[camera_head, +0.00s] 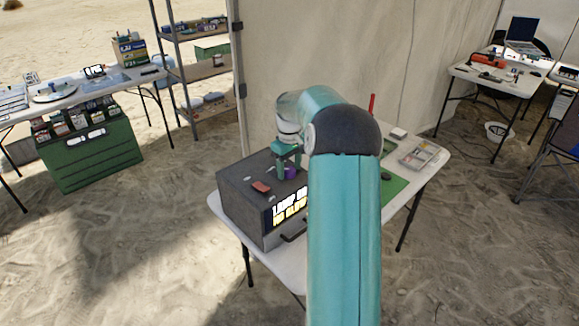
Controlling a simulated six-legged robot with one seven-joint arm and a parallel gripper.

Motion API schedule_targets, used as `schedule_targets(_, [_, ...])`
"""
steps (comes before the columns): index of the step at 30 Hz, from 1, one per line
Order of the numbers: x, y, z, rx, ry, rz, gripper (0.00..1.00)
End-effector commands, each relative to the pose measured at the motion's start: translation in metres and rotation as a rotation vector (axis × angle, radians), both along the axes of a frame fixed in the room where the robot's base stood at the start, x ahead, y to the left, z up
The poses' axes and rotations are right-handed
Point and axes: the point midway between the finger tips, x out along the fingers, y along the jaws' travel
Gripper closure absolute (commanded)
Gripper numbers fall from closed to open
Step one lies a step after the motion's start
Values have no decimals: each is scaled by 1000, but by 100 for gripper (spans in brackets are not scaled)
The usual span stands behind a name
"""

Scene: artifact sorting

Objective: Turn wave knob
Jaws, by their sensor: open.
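A dark grey box (238,192) with a lit front display (289,207) stands on a white table. A small purple round part (291,173), which looks like a knob, is on its top. A reddish piece (261,187) lies to its left on the same top. My teal gripper (288,168) points down over the box top, right at the purple part. Its jaws are open, and whether they touch or surround the purple part is too small to tell. My arm hides the box's right side. No label reading "wave" is legible.
On the same table (430,173), right of my arm, are a green mat (393,184) and a clear compartment case (420,155). A shelf rack (190,70) and a fabric wall (330,50) stand behind.

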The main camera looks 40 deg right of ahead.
Motion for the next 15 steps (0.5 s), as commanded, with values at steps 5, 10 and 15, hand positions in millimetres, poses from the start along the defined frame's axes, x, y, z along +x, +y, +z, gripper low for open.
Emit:
schedule_targets(5, [0,0,0,-1,0,0,44])
schedule_targets(10, [0,0,0,0,0,0,78])
schedule_targets(15, [0,0,1,0,0,-1,89])
